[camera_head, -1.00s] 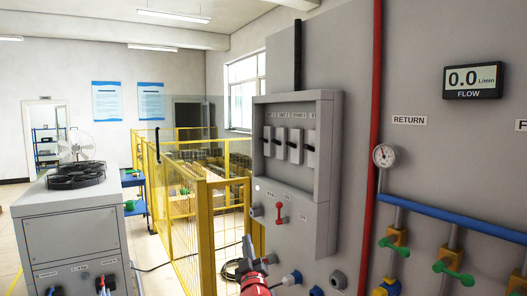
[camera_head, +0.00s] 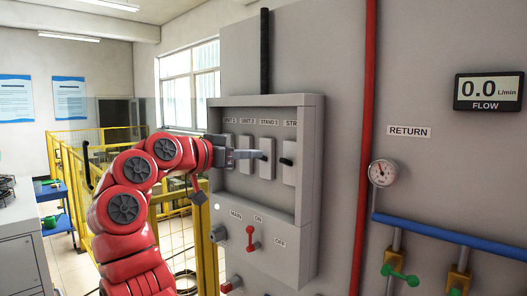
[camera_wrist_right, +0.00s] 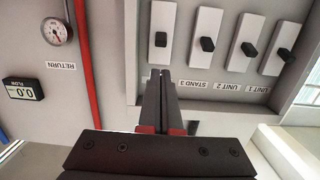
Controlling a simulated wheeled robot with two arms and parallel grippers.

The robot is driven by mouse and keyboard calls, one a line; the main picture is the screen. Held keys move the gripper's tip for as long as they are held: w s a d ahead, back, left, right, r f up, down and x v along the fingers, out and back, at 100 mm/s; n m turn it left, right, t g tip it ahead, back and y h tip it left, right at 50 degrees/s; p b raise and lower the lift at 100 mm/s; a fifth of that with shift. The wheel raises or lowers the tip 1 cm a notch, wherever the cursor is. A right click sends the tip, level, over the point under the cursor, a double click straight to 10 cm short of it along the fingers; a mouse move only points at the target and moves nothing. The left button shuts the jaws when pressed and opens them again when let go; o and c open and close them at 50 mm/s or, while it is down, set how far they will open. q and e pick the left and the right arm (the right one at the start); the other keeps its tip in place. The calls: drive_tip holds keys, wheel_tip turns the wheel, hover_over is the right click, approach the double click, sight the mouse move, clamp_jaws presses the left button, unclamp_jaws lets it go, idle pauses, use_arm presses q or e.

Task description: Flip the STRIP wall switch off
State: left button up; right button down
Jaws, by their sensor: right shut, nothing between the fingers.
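The STRIP wall switch (camera_head: 289,174) is the rightmost of the row in the head view, a pale plate with a black lever under a partly cut label "STR". In the upside-down right wrist view it is the leftmost switch (camera_wrist_right: 160,22), its lever near mid-plate. My right gripper (camera_head: 262,155) is shut and empty, reaching in from the left across the STAND 3 switch. In the wrist view its fingertips (camera_wrist_right: 161,74) lie just below the STRIP plate and hide its label. I cannot tell whether they touch anything. My left gripper is not in view.
The switches sit in a recessed grey box (camera_head: 314,180) with a raised frame. UNIT 2 (camera_wrist_right: 243,42) and UNIT 1 (camera_wrist_right: 284,45) switches are alongside. Below is a red MAIN lever (camera_head: 252,238). A red pipe (camera_head: 367,120) and gauge (camera_head: 382,173) stand right; a yellow fence (camera_head: 207,250) stands left.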

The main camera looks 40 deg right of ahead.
sight(286, 162)
drive_tip(key=shift+s, duration=0.2)
drive_tip(key=d+p, duration=0.1)
drive_tip(key=d, duration=0.2)
drive_tip(key=d+p, duration=0.2)
drive_tip(key=d, duration=0.1)
drive_tip(key=w+d+p, duration=0.1)
drive_tip(key=d+p, duration=0.1)
drive_tip(key=d, duration=0.1)
drive_tip(key=shift+d+f, duration=0.1)
drive_tip(key=shift+f, duration=0.2)
drive_tip(key=shift+d+f, duration=0.15)
drive_tip(key=shift+d, duration=0.25)
